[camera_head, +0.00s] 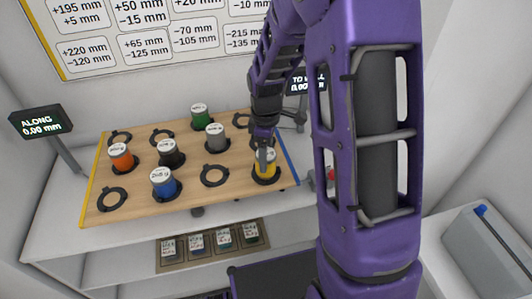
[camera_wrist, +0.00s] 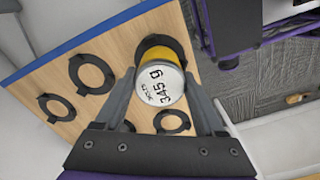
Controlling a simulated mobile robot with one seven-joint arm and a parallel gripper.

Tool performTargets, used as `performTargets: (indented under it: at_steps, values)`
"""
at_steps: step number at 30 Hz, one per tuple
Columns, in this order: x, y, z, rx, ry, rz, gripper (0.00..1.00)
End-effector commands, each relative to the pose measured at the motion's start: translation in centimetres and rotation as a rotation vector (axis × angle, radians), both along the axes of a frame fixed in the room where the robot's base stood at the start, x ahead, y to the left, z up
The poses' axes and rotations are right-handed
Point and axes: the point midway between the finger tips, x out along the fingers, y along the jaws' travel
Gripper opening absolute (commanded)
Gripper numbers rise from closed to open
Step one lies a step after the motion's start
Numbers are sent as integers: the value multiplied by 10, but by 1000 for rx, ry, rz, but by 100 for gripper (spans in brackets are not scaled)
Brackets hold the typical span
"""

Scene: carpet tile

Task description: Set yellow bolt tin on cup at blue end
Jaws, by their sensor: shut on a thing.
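The yellow tin (camera_head: 265,163) has a white lid and is at the front right of the wooden board, by its blue edge strip (camera_head: 287,158). My gripper (camera_head: 264,144) comes down from above and is shut on the tin. In the wrist view the tin (camera_wrist: 166,56) is between the two fingers, and its lid reads 345 g. A black ring cup (camera_head: 266,177) shows around the tin's base; its rim also shows behind the tin in the wrist view (camera_wrist: 148,42). I cannot tell whether the tin rests in the cup or is just above it.
Orange (camera_head: 121,158), black (camera_head: 171,155), blue (camera_head: 164,184), grey (camera_head: 215,139) and green (camera_head: 199,118) tins stand on the board (camera_head: 140,188). An empty cup (camera_head: 215,175) is left of the yellow tin. A shelf below holds a tray (camera_head: 179,260) of small items.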

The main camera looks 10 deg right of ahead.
Motion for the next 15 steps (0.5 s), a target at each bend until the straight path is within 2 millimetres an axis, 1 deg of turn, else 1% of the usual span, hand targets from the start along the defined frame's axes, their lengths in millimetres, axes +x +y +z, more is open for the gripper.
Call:
performTargets:
  at_steps: [7, 15]
  values:
    - [0, 0, 0, 0, -1, 0, 0]
    - [0, 0, -5, 0, -1, 0, 0]
